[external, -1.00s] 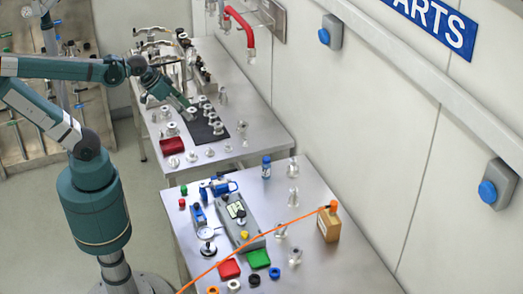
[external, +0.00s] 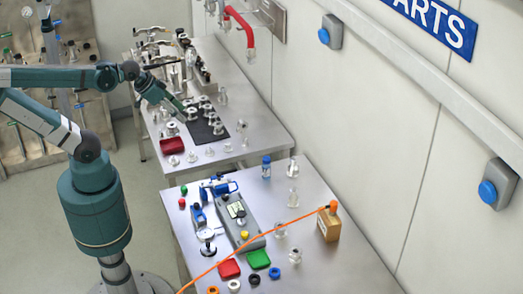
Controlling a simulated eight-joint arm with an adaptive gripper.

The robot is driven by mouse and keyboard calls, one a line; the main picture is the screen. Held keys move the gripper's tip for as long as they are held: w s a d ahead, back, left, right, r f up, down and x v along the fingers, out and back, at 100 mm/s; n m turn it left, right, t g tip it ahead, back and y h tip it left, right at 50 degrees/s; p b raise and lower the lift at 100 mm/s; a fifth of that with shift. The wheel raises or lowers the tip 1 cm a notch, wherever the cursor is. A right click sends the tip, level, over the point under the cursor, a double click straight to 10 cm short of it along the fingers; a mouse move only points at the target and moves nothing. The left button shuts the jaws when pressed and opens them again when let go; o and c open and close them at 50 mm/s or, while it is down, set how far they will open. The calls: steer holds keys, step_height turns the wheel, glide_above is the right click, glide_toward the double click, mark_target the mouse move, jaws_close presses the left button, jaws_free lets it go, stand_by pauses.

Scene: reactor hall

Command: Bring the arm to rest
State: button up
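My arm is teal and rises from its base at the lower left. It reaches over the far steel table (external: 228,152). My gripper (external: 182,112) is at the end of the arm, pointing down and to the right, above or beside the metal fittings near the dark mat (external: 207,132). It is small here, and I cannot tell whether its fingers are open or shut. I see nothing clearly held in it.
Several metal fittings stand on and around the mat, with a dark red cloth or pad (external: 172,146) in front. The near table (external: 330,265) holds a grey meter (external: 240,216), coloured parts and an orange-topped box (external: 329,224) with an orange cable. A wall runs along the right.

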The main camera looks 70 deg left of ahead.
step_height(320, 180, down, 8)
steer(key=b, duration=0.7)
stand_by(0.9)
